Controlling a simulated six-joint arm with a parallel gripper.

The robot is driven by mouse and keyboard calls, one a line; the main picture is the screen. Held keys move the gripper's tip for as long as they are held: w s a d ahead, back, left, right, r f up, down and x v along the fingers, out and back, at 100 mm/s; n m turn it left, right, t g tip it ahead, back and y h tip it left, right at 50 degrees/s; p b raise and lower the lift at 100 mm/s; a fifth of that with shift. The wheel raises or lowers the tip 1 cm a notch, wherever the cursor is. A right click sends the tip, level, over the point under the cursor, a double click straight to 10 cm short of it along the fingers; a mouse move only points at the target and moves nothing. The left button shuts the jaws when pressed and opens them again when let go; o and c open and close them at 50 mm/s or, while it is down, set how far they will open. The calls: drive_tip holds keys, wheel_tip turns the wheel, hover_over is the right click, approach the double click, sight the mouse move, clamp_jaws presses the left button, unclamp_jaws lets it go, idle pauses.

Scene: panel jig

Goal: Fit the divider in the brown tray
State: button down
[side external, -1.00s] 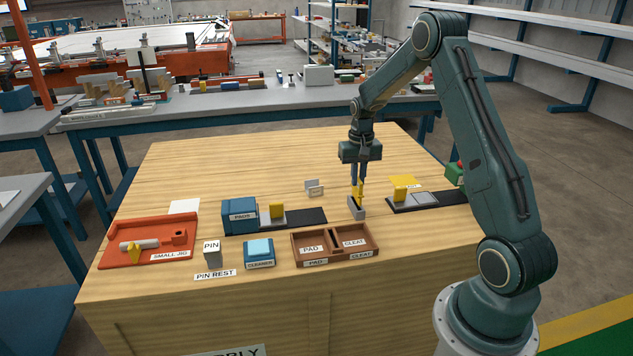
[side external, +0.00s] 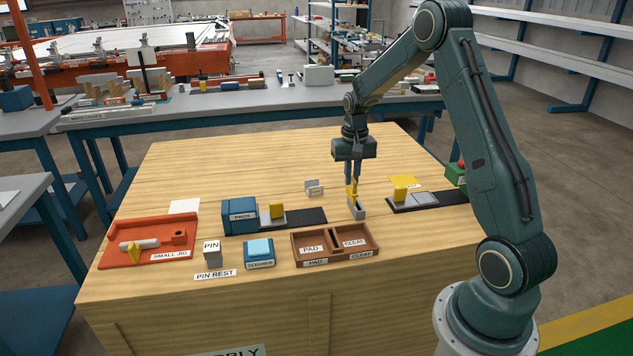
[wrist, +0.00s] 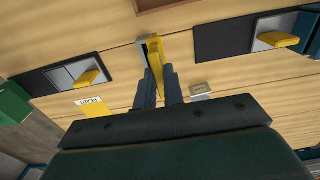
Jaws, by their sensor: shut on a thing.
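My gripper (side external: 352,184) is shut on a yellow piece (side external: 352,195), pointing down over the wooden table. In the wrist view the yellow piece (wrist: 179,57) lies between my fingertips (wrist: 166,75), beside a small grey block (wrist: 146,46). I cannot tell whether they touch. In the side view the grey block (side external: 358,209) stands on the table just right of the piece's lower end. The brown tray (side external: 296,249) lies left of and nearer the camera than my gripper. A brown strip (side external: 333,240) stands between its PAD and CLEAT labels. I cannot tell whether this strip is the divider.
A dark rail with a grey slide and yellow tab (side external: 401,187) lies right of my gripper. Another dark rail (side external: 309,216) and a blue box (side external: 238,216) lie left. A small grey labelled stand (side external: 314,187) is behind. Bare wood surrounds the tray's right side.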

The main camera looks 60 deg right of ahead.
drive_tip(key=s+a+r, duration=0.2)
drive_tip(key=a+r, duration=0.1)
drive_tip(key=a, duration=1)
drive_tip(key=shift+s+a+r, duration=0.2)
drive_tip(key=shift+a+r, duration=0.05)
drive_tip(key=shift+r, duration=0.15)
drive_tip(key=shift+f, duration=0.25)
drive_tip(key=shift+f, duration=2.65)
drive_tip(key=shift+f, duration=2.05)
drive_tip(key=c, duration=1.4)
unclamp_jaws()
drive_tip(key=shift+c, duration=0.2)
drive_tip(key=shift+r, duration=0.1)
wheel_tip(320, 180, up, 14)
drive_tip(key=shift+f, duration=0.2)
